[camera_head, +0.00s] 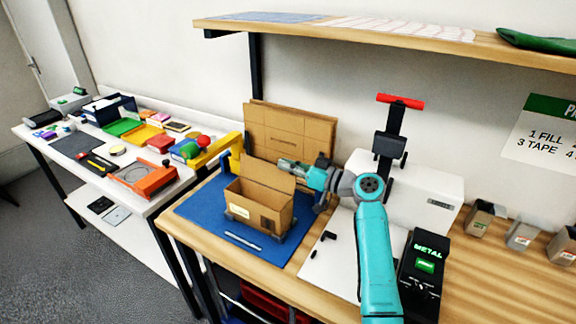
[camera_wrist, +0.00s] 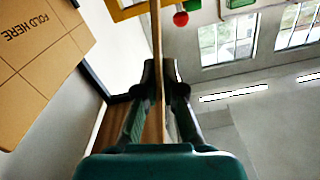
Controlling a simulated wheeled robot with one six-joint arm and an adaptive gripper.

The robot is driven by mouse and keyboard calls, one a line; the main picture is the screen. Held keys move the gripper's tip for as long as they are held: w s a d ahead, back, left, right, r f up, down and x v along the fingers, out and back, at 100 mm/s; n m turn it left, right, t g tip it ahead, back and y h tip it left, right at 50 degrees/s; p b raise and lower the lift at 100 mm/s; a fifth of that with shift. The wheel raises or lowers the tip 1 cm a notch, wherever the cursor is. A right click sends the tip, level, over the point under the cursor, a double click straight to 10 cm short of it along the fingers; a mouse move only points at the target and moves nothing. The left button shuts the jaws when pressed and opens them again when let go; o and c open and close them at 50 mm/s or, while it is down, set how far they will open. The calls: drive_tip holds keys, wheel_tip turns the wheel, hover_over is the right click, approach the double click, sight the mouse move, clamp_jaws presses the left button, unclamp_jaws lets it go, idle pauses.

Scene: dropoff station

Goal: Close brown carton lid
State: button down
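The brown carton (camera_head: 254,212) stands on the blue mat (camera_head: 196,208), with its top open. Its lid (camera_head: 266,174) stands up at the carton's back edge, tilted. In the wrist view the lid (camera_wrist: 157,45) shows edge-on as a thin brown strip running between the two fingers. My gripper (camera_wrist: 160,85) is shut on it, with one finger close against each face.
Flat cardboard sheets (camera_head: 290,130) lean on the wall behind the carton. A yellow frame (camera_head: 215,150) stands to its left. A white box (camera_head: 425,200), a black METAL device (camera_head: 424,270) and small bins (camera_head: 484,218) are to the right. A shelf (camera_head: 350,28) hangs above.

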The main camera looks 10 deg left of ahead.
sight(276, 180)
drive_tip(key=shift+s, duration=0.15)
idle(0.3)
drive_tip(key=s+n, duration=0.1)
drive_tip(key=n, duration=0.1)
drive_tip(key=s+a+n, duration=0.1)
drive_tip(key=s+n, duration=0.1)
drive_tip(key=shift+a, duration=0.1)
drive_tip(key=shift+s+a+f+n, duration=0.35)
drive_tip(key=shift+s+n, duration=0.4)
drive_tip(key=shift+n, duration=0.4)
drive_tip(key=shift+s+a+f+n, duration=0.2)
drive_tip(key=shift+s+f+n, duration=0.25)
drive_tip(key=shift+s+n, duration=0.5)
drive_tip(key=shift+s+a+f+n, duration=0.35)
drive_tip(key=shift+s+n, duration=0.25)
drive_tip(key=shift+n, duration=0.7)
drive_tip(key=shift+f, duration=0.15)
